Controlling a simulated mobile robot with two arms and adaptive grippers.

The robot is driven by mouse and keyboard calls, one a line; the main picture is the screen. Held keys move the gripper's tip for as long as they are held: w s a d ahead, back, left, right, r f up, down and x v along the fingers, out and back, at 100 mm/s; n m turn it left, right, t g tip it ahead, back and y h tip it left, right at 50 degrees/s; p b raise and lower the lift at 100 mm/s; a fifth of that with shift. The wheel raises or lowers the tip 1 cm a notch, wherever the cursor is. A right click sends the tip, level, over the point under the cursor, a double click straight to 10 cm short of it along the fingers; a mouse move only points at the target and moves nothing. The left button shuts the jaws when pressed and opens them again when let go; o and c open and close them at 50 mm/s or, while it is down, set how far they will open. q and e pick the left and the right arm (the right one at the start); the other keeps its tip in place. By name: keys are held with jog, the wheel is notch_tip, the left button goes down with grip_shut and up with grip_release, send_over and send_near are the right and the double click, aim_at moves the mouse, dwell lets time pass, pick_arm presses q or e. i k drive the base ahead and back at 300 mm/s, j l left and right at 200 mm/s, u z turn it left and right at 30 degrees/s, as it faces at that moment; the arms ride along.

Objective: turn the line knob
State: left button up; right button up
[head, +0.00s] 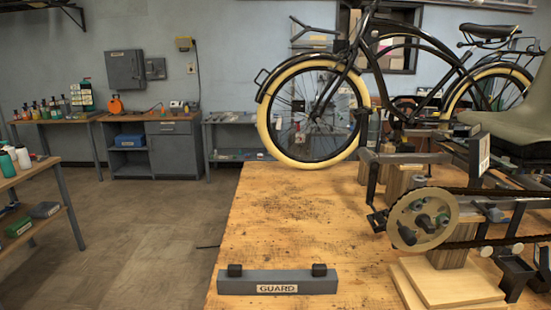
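Neither of my grippers shows in the head view. I cannot pick out a knob marked as the line knob. The labels and markings there are too small to read.
A grey bar labelled GUARD (235,285), with two black blocks on top, lies at the bench's front edge. A bicycle (264,118) stands at the back. A pale board (440,290) lies front right. The bench's left middle is clear.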

aim_at(496, 215)
jog(key=z, duration=1.45)
